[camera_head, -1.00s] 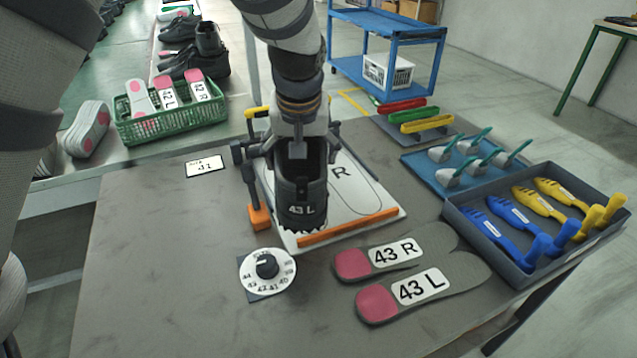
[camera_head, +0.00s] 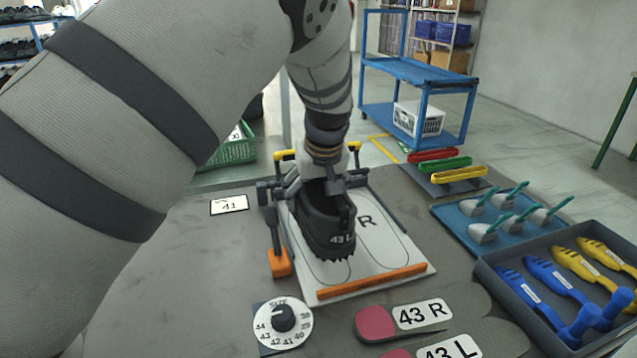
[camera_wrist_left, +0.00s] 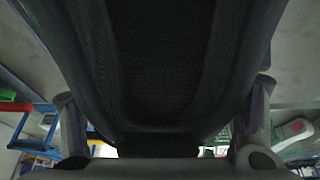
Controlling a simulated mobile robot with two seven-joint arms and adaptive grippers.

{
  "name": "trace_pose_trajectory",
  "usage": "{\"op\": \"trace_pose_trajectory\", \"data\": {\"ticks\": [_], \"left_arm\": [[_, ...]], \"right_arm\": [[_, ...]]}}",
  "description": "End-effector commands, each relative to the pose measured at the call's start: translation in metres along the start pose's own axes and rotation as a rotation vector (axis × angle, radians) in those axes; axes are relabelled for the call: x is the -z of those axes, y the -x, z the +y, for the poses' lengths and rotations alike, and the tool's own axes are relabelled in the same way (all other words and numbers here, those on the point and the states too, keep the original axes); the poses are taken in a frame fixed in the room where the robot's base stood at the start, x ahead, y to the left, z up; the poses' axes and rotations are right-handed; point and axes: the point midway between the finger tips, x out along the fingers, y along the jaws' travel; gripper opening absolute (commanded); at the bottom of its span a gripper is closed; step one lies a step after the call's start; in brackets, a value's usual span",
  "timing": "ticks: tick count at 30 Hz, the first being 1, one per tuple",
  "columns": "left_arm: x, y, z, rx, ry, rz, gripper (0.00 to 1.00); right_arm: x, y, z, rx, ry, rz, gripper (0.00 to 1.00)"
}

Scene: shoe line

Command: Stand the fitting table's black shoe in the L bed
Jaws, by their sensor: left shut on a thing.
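The black shoe (camera_head: 326,222), labelled 43 L, is over the left outline of the white fitting board (camera_head: 400,257), toe toward the front. I cannot tell whether its sole touches the board. My left gripper (camera_head: 318,184) is shut on the shoe's upper rear. In the left wrist view the dark shoe (camera_wrist_left: 165,60) fills most of the picture. The board's right bed, marked R, is empty; the left bed's letter is hidden under the shoe. My right gripper is not in view.
An orange-ended clamp (camera_head: 279,262) stands left of the board, and an orange bar (camera_head: 372,281) crosses its front. A size dial (camera_head: 283,323), a 43 R insole (camera_head: 415,316) and a 43 L insole (camera_head: 450,349) lie in front. A tool tray (camera_head: 500,285) is at right.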

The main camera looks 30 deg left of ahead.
Motion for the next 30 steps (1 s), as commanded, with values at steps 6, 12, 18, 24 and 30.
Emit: {"op": "trace_pose_trajectory", "data": {"ticks": [6, 12, 18, 24, 30], "left_arm": [[-0.01, -0.024, 0.0, 0.003, -0.002, -0.003, 0.23], [-0.017, -0.042, -0.001, 0.002, -0.001, -0.003, 0.23], [-0.021, -0.051, -0.001, 0.0, 0.0, -0.001, 0.23], [-0.021, -0.053, -0.001, -0.002, 0.0, 0.001, 0.23], [-0.021, -0.052, -0.001, -0.003, 0.0, 0.002, 0.87]], "right_arm": [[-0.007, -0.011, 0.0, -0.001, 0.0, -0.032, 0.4], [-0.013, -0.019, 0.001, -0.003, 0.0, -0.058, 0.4], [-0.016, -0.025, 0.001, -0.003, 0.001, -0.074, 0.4], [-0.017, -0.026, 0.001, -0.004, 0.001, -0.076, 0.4], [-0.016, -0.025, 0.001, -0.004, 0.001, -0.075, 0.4]]}}
